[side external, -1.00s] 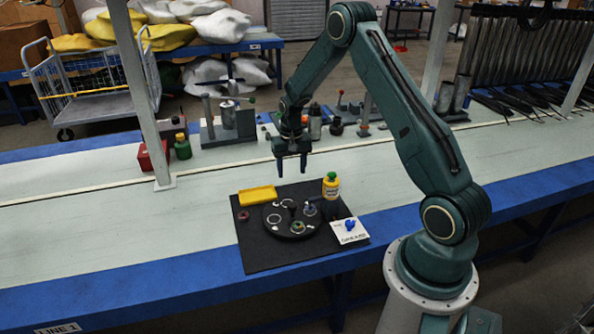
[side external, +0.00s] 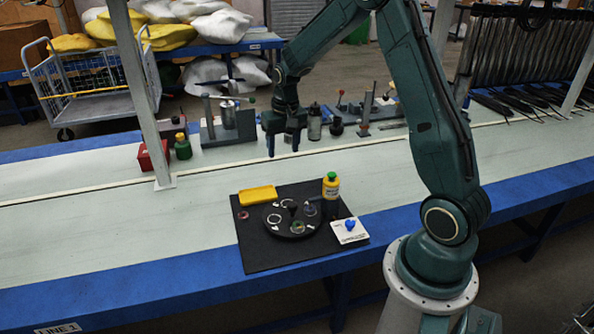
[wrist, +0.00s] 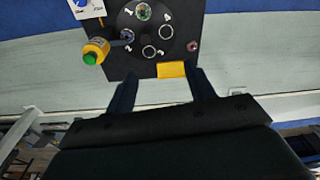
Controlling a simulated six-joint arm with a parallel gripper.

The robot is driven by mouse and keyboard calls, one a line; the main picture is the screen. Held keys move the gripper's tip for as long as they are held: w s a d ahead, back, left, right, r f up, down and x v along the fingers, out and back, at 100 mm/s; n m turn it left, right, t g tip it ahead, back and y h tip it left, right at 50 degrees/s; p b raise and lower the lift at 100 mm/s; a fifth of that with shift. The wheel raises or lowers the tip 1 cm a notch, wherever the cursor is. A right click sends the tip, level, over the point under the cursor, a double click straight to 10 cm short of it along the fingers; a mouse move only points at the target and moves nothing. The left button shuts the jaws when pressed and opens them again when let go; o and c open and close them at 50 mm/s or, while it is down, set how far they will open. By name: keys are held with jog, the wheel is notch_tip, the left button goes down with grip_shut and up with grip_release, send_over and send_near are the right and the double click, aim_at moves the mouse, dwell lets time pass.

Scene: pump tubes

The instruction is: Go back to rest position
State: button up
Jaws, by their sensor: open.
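My gripper (side external: 283,145) hangs above the far part of the white work surface, behind the black mat. Its two fingers point down, apart and empty. In the wrist view my gripper (wrist: 163,95) shows open fingers with nothing between them. The black mat (side external: 262,256) holds a round black plate (side external: 291,236) with numbered ring spots, which also shows in the wrist view (wrist: 140,38). A yellow tray (side external: 257,195), a yellow bottle with a green cap (side external: 331,186) and a white card with a blue piece (side external: 349,231) lie around the plate.
At the back of the bench stand a red box (side external: 153,156), a green bottle (side external: 182,146), a grey metal fixture (side external: 228,122) and a dark bottle (side external: 314,122). A white post (side external: 142,95) rises on the left. The bench left of the mat is clear.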

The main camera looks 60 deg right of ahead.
jog(key=s+a+r+n+t, duration=0.15)
jog(key=s+a+r, duration=0.25)
jog(key=a+r, duration=0.45)
jog(key=s+a+r+n+t, duration=0.1)
jog(key=s+a+r, duration=0.3)
jog(key=s, duration=0.6)
jog(key=s+a+r+n+t, duration=0.2)
jog(key=s+a+r+n, duration=0.2)
jog(key=s, duration=0.6)
jog(key=shift+s+a+r+n, duration=0.35)
jog(key=shift+a+r, duration=0.3)
jog(key=shift+a, duration=0.35)
